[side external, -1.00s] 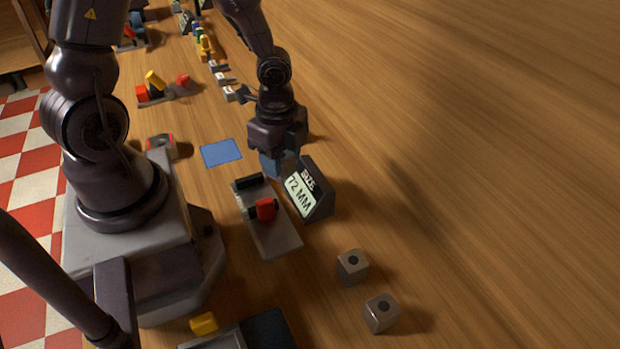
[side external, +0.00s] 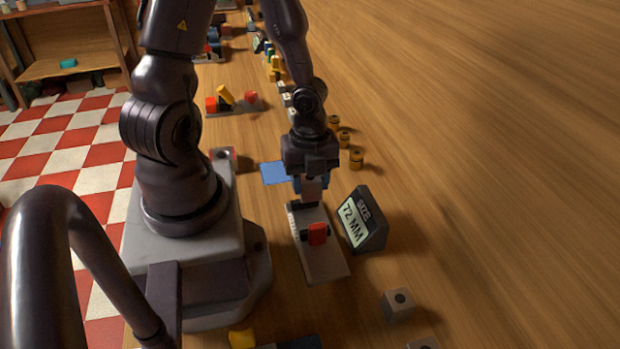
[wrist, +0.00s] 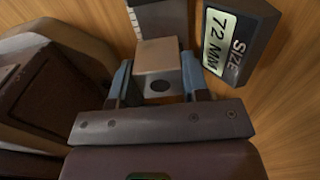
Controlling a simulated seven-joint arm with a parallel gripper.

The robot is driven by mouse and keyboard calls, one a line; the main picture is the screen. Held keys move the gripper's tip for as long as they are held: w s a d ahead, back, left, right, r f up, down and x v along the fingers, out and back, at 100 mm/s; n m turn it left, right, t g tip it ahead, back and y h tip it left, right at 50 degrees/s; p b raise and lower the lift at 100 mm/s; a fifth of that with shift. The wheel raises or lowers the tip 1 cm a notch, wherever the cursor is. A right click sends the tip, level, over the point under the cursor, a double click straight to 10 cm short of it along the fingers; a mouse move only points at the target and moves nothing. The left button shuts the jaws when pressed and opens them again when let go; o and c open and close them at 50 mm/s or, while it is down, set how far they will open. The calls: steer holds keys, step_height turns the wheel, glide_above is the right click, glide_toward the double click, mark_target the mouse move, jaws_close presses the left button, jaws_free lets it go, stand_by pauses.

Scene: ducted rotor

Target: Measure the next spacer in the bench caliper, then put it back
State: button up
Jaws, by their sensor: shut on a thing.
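My gripper (side external: 311,188) is shut on a grey block-shaped spacer with a round hole; in the wrist view the spacer (wrist: 158,56) sits between the two blue fingers (wrist: 156,82). The gripper is over the far end of the bench caliper (side external: 324,262), a grey bed with a dark fixed jaw and a red-fronted slider (side external: 317,234). Whether the spacer touches the caliper bed is unclear. The size display (side external: 361,219) beside the caliper reads 72 MM. Another grey spacer (side external: 398,304) stands on the table at front right, and one more (side external: 422,343) is cut off by the bottom edge.
A blue square mat (side external: 273,173) lies just left of and behind the gripper. Several yellow-brown cylinders (side external: 356,159) stand behind right. A tray with red and yellow pieces (side external: 232,104) is farther back. The table's right side is clear.

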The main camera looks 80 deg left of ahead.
mark_target(316, 231)
steer(key=shift+s+d+f, duration=0.1)
steer(key=shift+d+f, duration=0.05)
steer(key=shift+f, duration=3.15)
steer(key=o, duration=1)
steer(key=shift+o, duration=0.2)
steer(key=shift+r, duration=0.1)
